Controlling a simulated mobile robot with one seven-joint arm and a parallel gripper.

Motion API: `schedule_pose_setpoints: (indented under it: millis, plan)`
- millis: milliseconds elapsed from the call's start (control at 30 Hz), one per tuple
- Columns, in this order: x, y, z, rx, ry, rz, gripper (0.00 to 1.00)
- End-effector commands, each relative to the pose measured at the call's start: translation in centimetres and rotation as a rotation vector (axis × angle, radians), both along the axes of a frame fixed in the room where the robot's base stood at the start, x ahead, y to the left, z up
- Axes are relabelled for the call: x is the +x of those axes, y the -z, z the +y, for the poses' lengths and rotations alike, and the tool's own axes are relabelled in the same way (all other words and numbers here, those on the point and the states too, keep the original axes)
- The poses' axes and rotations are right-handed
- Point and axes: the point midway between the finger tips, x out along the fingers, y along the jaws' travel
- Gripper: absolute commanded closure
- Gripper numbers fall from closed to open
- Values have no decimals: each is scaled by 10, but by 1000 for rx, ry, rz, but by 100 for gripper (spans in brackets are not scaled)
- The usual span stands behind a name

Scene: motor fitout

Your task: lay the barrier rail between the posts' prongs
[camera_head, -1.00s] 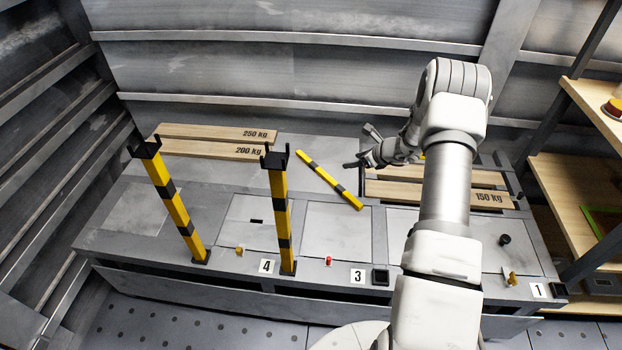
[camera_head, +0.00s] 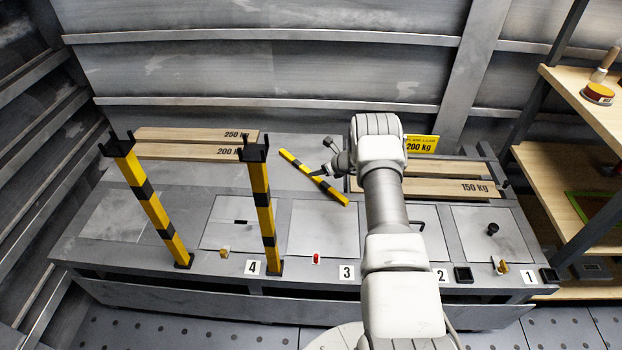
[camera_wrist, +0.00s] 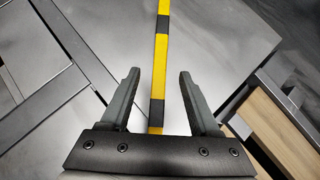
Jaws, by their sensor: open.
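The yellow and black barrier rail (camera_head: 313,177) lies slantwise on the grey bench top. Two upright yellow and black posts, the left post (camera_head: 150,205) and the right post (camera_head: 262,205), stand on the bench, each with black prongs on top, the left prongs (camera_head: 117,147) and the right prongs (camera_head: 254,150). Both pairs of prongs are empty. My gripper (camera_head: 320,160) is over the rail near its middle. In the wrist view my open gripper (camera_wrist: 160,88) has the rail (camera_wrist: 161,50) running lengthwise between its fingers; whether it is above or around the rail I cannot tell.
Wooden boards marked 250 kg (camera_head: 195,135) and 200 kg (camera_head: 190,152) lie behind the posts. A 150 kg board (camera_head: 440,187) lies right of the rail. Small parts sit along the front edge. A wooden shelf (camera_head: 555,180) stands at the right.

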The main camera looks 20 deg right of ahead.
Motion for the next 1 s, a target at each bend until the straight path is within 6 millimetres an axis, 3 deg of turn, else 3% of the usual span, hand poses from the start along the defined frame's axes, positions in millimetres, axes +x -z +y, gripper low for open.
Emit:
schedule_pose_setpoints:
  millis: [167,400,867,900,1000]
  plan:
    - [5,8,2,-2,-1,0,38]
    - [22,36,10,-4,-5,0,38]
    - [35,44,14,-1,-1,0,38]
    - [34,44,14,-1,-1,0,39]
    - [34,44,14,-1,-1,0,57]
